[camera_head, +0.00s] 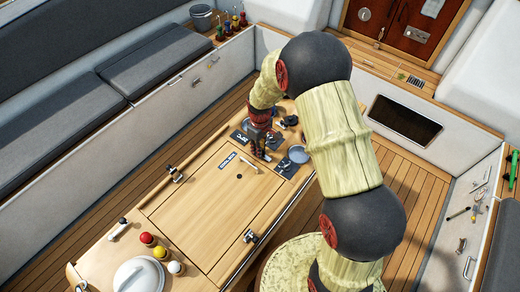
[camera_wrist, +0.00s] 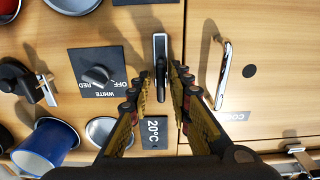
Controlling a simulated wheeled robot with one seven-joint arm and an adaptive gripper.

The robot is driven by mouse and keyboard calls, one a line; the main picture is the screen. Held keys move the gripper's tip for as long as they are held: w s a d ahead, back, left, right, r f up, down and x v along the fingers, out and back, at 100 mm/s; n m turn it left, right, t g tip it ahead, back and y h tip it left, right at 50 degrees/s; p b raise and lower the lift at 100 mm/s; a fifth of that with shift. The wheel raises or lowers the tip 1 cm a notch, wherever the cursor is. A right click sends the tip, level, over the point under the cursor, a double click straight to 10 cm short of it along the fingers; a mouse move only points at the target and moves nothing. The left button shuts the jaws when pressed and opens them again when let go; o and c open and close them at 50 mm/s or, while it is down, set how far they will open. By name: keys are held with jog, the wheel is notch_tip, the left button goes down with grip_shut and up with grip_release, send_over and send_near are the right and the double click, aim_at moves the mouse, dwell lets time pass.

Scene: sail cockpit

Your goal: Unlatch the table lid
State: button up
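The wooden table lid (camera_head: 205,195) lies flat and closed in the table top, with a small dark hole and a dark label. One latch (camera_head: 175,174) sits on its left edge and another latch (camera_head: 250,236) on its right edge; part of a latch (camera_wrist: 300,155) shows at the wrist view's lower right. My gripper (camera_wrist: 161,72) is above the table's far end, beside the lid. Its fingers are apart, on either side of a black-tipped silver lever (camera_wrist: 160,48); contact cannot be told. In the head view, my gripper (camera_head: 260,148) is partly hidden by my arm.
A chrome handle (camera_wrist: 224,72) stands beside the right finger. A blue cup (camera_wrist: 46,146) and a black switch panel (camera_wrist: 97,73) are to the left. Balls (camera_head: 160,252) and a white pot lid (camera_head: 138,274) occupy the near end. Grey benches (camera_head: 155,70) line the left.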

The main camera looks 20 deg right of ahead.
jog(key=shift+o, duration=0.8)
notch_tip(320, 180, up, 12)
dwell(0.6)
jog(key=s+r+m+t+b, duration=0.2)
jog(key=s+b, duration=0.3)
jog(key=s, duration=0.4)
jog(key=s+r+m+t+b, duration=0.1)
jog(key=s+r+b, duration=0.3)
jog(key=s, duration=0.4)
jog(key=s+r+m+t+b, duration=0.2)
jog(key=s+b, duration=0.4)
jog(key=s, duration=0.3)
jog(key=shift+s+r+m+t, duration=0.35)
jog(key=shift+r+m, duration=0.4)
jog(key=shift+m, duration=0.25)
